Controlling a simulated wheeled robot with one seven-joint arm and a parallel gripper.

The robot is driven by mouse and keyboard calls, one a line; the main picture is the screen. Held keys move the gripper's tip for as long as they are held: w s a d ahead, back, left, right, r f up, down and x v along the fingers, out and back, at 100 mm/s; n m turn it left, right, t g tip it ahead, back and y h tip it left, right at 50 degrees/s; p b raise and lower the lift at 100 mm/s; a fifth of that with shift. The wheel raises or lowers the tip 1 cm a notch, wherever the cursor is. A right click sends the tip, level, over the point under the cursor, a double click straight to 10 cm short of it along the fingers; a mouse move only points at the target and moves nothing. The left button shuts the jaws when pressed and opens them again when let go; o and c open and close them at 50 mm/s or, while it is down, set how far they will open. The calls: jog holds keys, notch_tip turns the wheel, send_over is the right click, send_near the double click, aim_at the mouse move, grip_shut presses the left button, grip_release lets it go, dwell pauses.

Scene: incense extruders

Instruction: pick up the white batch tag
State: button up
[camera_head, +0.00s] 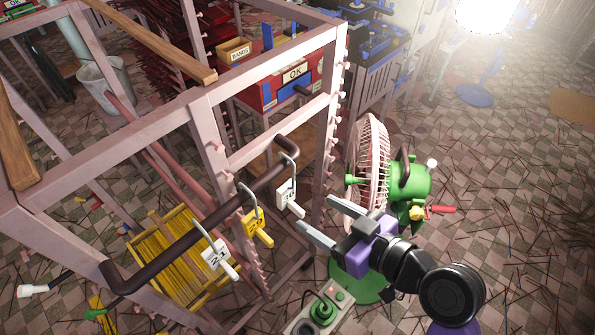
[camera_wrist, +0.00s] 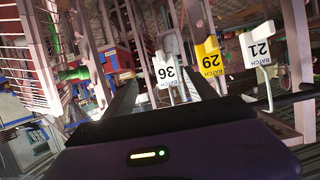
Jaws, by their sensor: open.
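Two white batch tags and a yellow one hang by hooks from a dark rail (camera_head: 190,238). My gripper is open and empty, a short way right of tag 36. In the wrist view, tag 36 shows between my two fingers (camera_wrist: 162,82), apart from them.
A pale pink metal frame (camera_head: 95,160) carries the rail. A green fan with a pink cage (camera_head: 370,165) stands close behind my gripper. A yellow slatted rack (camera_head: 170,260) sits below the rail. A control box (camera_head: 318,312) is on the littered floor.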

aim_at(296, 206)
jog(key=shift+n, duration=0.5)
jog(key=x, duration=0.2)
jog(key=p+x, duration=0.1)
jog(key=x, duration=0.3)
jog(key=shift+s+a+f+p, duration=0.15)
jog(key=shift+a+f+p, duration=0.2)
jog(key=shift+w+a+f, duration=0.25)
jog(key=shift+a+f, duration=0.05)
jog(key=shift+a, duration=0.05)
grip_shut()
jog(key=shift+r, duration=0.1)
